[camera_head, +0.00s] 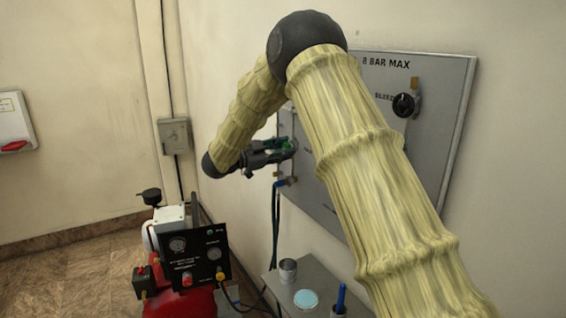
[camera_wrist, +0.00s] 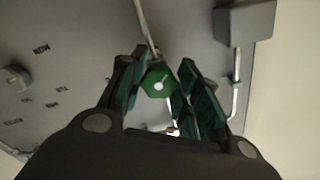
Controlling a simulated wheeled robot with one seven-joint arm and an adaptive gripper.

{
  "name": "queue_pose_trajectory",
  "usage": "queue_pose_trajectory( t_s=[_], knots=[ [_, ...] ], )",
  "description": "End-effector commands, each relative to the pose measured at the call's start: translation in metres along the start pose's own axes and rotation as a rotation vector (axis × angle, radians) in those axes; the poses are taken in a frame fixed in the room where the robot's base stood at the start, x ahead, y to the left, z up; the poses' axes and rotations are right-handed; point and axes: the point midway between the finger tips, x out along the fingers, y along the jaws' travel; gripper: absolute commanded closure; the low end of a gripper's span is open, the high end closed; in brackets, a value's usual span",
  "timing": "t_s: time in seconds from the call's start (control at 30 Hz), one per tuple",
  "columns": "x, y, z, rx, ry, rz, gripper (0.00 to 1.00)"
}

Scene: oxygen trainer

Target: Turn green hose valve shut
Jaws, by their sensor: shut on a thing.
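The green hose valve (camera_wrist: 158,80) shows as a green knob with a pale centre in the wrist view, between the two fingers of my gripper (camera_wrist: 161,72). In the head view the valve (camera_head: 289,147) is a small patch of green at the left part of the grey wall panel, partly hidden by the fingers. My gripper (camera_head: 279,151) reaches it from the left and is shut on it. The turn angle of the valve cannot be told. A hose (camera_head: 275,222) hangs from a blue-ended fitting (camera_head: 282,183) just below.
The grey panel (camera_head: 455,85) carries a black bleed knob (camera_head: 403,105) at upper right. Below stand a red compressor (camera_head: 185,300) with a black gauge box (camera_head: 187,256) and a small grey table (camera_head: 325,283) with a cup (camera_head: 288,270). A grey box (camera_head: 174,136) is on the wall.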

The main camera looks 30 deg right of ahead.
Motion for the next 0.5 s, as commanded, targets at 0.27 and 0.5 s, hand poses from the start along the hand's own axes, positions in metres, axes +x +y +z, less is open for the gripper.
queue_pose_trajectory(
  t_s=[0.27,0.5],
  knots=[
    [-0.0002,0.0034,0.0065,0.231,-0.002,0.000,0.91],
    [0.0000,0.0027,0.0060,0.426,0.000,0.001,0.92]
  ],
)
